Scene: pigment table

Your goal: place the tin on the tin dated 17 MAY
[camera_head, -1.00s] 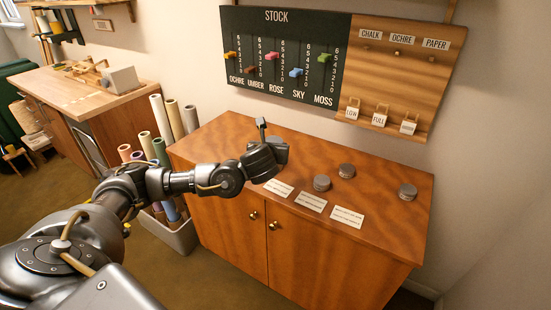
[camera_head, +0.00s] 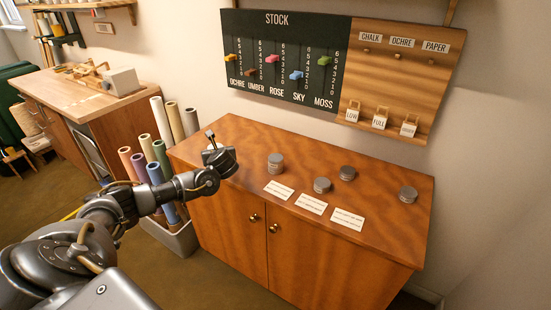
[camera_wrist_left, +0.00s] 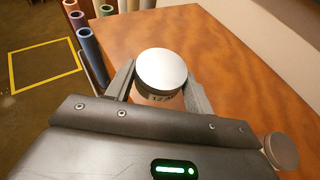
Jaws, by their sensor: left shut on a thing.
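My left gripper (camera_head: 217,150) is over the left end of the wooden cabinet top. In the left wrist view its fingers (camera_wrist_left: 160,88) are shut on a round grey tin (camera_wrist_left: 162,68), lid up; the label on its side is only partly visible. On the cabinet stand a taller grey tin or stack (camera_head: 275,164), a front tin (camera_head: 321,185), a back tin (camera_head: 346,173) and a right tin (camera_head: 407,194). Their dates are too small to read, so I cannot tell which is 17 MAY. Another tin (camera_wrist_left: 281,151) shows at the lower right of the wrist view. My right gripper is not in view.
Three white cards (camera_head: 311,203) lie along the front edge of the cabinet top (camera_head: 375,225). A stock board (camera_head: 285,55) and a wooden hook board (camera_head: 400,65) hang behind. A bin of paper rolls (camera_head: 178,238) stands to the left.

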